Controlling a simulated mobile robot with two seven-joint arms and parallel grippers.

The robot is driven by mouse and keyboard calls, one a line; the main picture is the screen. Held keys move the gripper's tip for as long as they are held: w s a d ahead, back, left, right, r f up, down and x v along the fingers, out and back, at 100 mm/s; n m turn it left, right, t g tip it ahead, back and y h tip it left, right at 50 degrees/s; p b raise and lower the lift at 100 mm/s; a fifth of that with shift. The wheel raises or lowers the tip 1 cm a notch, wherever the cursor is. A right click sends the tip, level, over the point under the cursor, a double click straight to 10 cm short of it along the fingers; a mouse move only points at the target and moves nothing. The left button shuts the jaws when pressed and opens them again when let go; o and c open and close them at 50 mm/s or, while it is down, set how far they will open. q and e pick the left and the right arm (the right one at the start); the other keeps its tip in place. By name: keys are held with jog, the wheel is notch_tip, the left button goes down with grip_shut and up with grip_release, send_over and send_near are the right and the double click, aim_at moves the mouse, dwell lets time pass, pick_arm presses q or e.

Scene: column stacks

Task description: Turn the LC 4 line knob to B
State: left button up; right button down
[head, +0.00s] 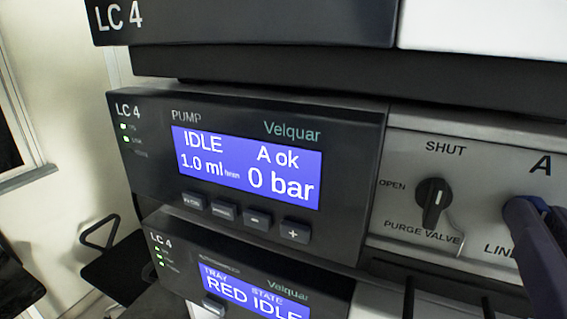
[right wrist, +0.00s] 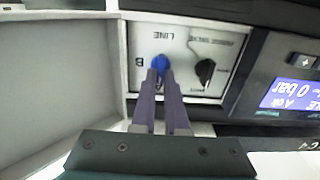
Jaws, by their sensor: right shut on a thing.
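The LC 4 line knob (right wrist: 159,63) is blue and sits on a pale panel below the upside-down word LINE in the right wrist view. The letter B is just left of it in that view. My right gripper (right wrist: 160,76) is shut on the knob, with its two purple-grey fingers reaching in from below and covering part of it. Which way the knob points is not clear. In the head view my right gripper (head: 530,208) is cut by the right edge, below the letter A, and hides most of the knob. My left gripper is not in view.
The black purge valve knob (head: 433,204) is close beside the line knob and stands upright towards SHUT. The pump display (head: 247,168) reads IDLE, A ok, 0 bar. A second LC 4 module (head: 180,262) is below. A dark ledge (head: 300,97) overhangs the panel.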

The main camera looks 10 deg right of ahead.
jog(key=shift+m, duration=0.4)
jog(key=m+p, duration=0.1)
jog(key=m, duration=0.2)
jog(key=shift+d, duration=0.15)
jog(key=m, duration=0.2)
jog(key=shift+s+d+m+p, duration=0.1)
jog(key=shift+m+p, duration=0.2)
jog(key=shift+p, duration=0.05)
jog(key=m, duration=0.3)
jog(key=m+b, duration=0.1)
jog(key=m, duration=0.3)
jog(key=f+m+b, duration=0.1)
jog(key=m, duration=0.3)
jog(key=shift+s+d, duration=0.1)
jog(key=shift+d, duration=0.1)
jog(key=shift+m, duration=0.5)
